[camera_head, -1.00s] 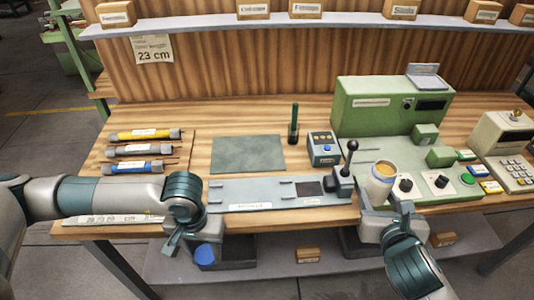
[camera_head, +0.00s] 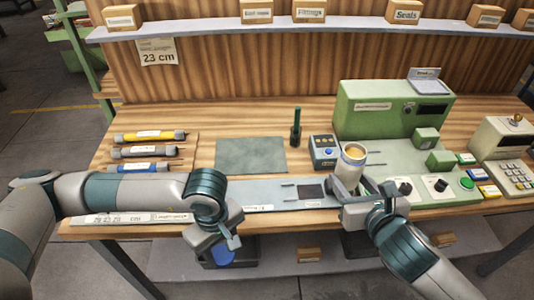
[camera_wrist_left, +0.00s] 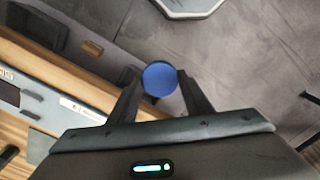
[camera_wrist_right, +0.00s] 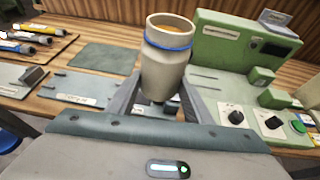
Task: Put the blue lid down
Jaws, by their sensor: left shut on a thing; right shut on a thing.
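The blue lid (camera_wrist_left: 160,79) is a round disc pinched between the fingers of my left gripper (camera_wrist_left: 160,88). In the head view the lid (camera_head: 224,255) is partly hidden by the left gripper (camera_head: 222,240), in front of the table's front edge. My right gripper (camera_head: 352,195) is shut on a cream jar (camera_head: 348,172) with a blue ring near its open top. The jar (camera_wrist_right: 165,62) is upright, with tan contents showing at its mouth. It is held over the right end of the grey plate fixture (camera_head: 270,194).
A green-grey mat (camera_head: 250,155) lies bare on the table. Yellow, grey and blue tubes (camera_head: 148,152) lie at the left. A green machine (camera_head: 385,110) stands at the right.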

